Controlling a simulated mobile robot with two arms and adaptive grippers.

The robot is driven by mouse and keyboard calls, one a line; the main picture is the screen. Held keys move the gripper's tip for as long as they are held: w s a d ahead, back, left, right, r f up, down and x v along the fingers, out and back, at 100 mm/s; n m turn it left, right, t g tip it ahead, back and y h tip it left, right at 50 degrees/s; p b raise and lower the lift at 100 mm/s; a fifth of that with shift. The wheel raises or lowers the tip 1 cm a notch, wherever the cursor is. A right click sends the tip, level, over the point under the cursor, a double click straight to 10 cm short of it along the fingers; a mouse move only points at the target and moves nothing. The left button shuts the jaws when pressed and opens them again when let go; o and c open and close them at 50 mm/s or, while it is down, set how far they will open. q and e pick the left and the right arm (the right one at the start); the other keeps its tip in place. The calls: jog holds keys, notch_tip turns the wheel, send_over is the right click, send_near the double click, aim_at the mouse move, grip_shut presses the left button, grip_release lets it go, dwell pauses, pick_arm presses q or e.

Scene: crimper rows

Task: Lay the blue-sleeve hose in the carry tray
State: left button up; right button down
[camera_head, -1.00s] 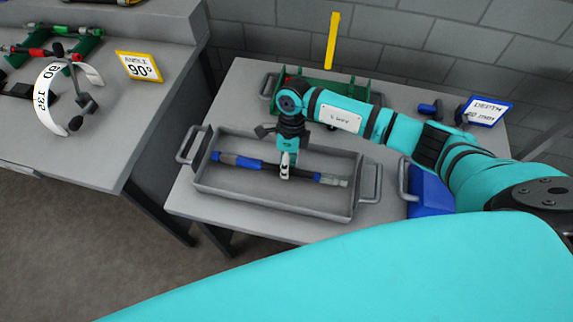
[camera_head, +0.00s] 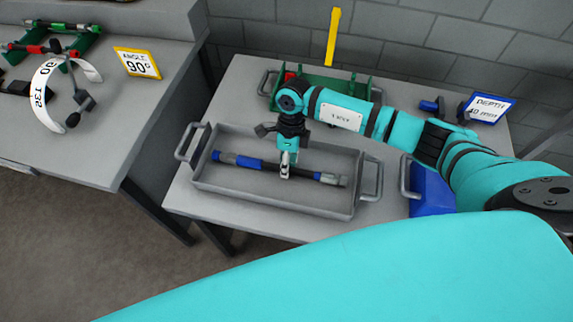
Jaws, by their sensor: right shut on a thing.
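The blue-sleeve hose (camera_head: 237,160) has a blue sleeve at its left, a black middle and a grey metal fitting at its right end. It lies lengthwise within the walls of the grey carry tray (camera_head: 275,202) in the head view. Whether it touches the tray floor is hard to tell. My right gripper (camera_head: 285,172) points down into the tray and is shut on the hose near its middle, hiding a small part of it. My left gripper is not in view.
Behind my right wrist is a green holder (camera_head: 358,86). A blue bin (camera_head: 430,191) stands right of the tray. A DEPTH sign (camera_head: 486,108) and a yellow upright strip (camera_head: 333,37) are at the back. A left bench holds an ANGLE sign (camera_head: 138,63) and a white gauge (camera_head: 45,94).

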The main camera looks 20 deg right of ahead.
dwell(0.7)
jog(key=c, duration=1.2)
grip_release()
jog(key=shift+o, duration=0.3)
jog(key=shift+f, duration=0.1)
jog(key=v, duration=1.2)
jog(key=shift+s, duration=0.1)
